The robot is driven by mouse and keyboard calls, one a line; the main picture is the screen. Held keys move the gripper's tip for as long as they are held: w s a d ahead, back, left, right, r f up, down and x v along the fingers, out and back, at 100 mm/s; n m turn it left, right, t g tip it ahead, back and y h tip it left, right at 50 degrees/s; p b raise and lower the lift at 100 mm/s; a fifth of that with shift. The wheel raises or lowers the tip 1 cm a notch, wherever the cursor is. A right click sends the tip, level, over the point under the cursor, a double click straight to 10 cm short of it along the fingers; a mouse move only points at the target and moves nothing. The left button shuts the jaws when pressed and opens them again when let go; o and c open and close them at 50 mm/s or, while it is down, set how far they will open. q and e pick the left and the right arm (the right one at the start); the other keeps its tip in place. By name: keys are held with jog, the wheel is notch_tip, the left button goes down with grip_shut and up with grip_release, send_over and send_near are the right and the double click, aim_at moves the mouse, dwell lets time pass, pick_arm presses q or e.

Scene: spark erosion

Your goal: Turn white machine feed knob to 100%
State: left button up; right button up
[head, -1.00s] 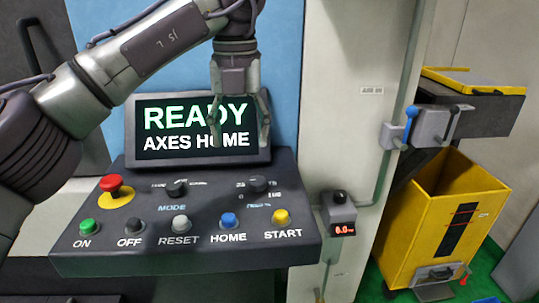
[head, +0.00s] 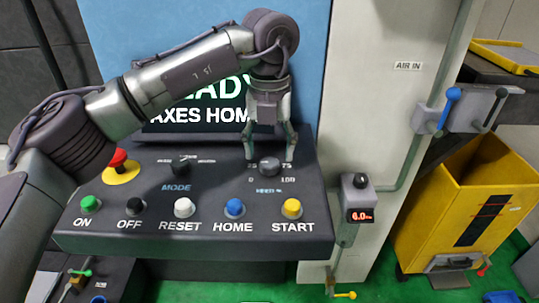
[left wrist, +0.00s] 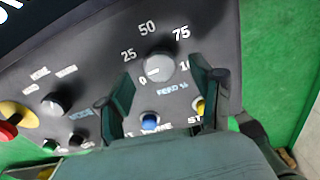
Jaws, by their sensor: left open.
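My right gripper is not in view.
Left of it are the mode knob (head: 183,166) and red emergency button (head: 119,160). Below are green, black, white, blue (head: 235,208) and yellow (head: 292,208) buttons. The screen (head: 190,113) is behind my arm. A small regulator box (head: 357,195) stands right.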

aim_at(269, 166)
pick_arm(q)
jog(key=shift+f, duration=1.3)
jog(key=c, duration=1.1)
